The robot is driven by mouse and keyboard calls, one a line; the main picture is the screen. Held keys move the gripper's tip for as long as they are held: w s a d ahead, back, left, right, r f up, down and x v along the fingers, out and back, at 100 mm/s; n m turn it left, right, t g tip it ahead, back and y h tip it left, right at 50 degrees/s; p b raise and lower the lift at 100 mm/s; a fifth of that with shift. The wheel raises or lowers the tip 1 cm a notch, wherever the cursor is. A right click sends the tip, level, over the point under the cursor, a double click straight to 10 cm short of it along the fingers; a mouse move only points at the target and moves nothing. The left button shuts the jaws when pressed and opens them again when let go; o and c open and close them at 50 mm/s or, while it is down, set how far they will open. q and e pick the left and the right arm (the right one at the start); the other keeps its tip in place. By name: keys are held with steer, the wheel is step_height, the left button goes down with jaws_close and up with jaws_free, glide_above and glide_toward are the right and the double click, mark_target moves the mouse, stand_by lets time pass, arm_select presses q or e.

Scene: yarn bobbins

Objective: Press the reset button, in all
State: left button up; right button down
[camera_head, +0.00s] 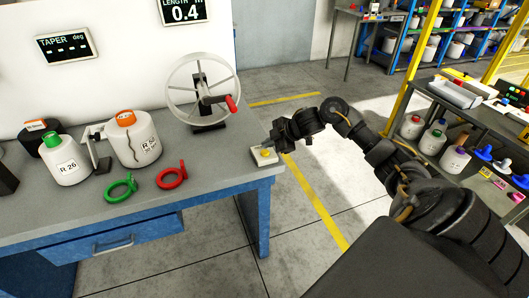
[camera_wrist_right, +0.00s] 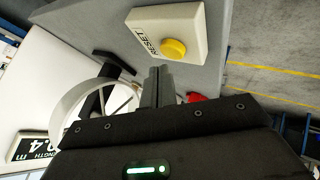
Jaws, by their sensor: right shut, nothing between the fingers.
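The reset button is a yellow round cap (camera_wrist_right: 173,49) on a small white box (camera_wrist_right: 188,19) marked RESET. In the head view the box (camera_head: 265,158) sits at the right corner of the grey bench top (camera_head: 225,177). My right gripper (camera_head: 270,143) reaches in from the right and is just behind the box. In the right wrist view its narrow fingers (camera_wrist_right: 159,70) are shut and empty, their tips beside the yellow cap with a small gap in the picture. Actual contact cannot be judged. My left gripper is not in view.
A hand-cranked wheel (camera_head: 203,90) stands on the bench behind the box. A red ring gauge (camera_head: 172,177) and a green one (camera_head: 121,188) lie left of it, with bobbins (camera_head: 133,138) further left. LENGTH (camera_head: 185,10) and TAPER (camera_head: 67,44) displays hang above.

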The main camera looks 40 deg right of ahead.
mark_target(268, 152)
steer(key=shift+f, duration=0.1)
steer(key=shift+f, duration=0.35)
steer(key=shift+s+f+b, duration=0.1)
steer(key=shift+f+b, duration=0.2)
steer(key=shift+f, duration=0.3)
stand_by(1.1)
steer(key=shift+r+p, duration=1)
steer(key=shift+p, duration=0.05)
steer(key=shift+r, duration=0.1)
step_height(268, 152, up, 5)
steer(key=p, duration=0.5)
stand_by(0.4)
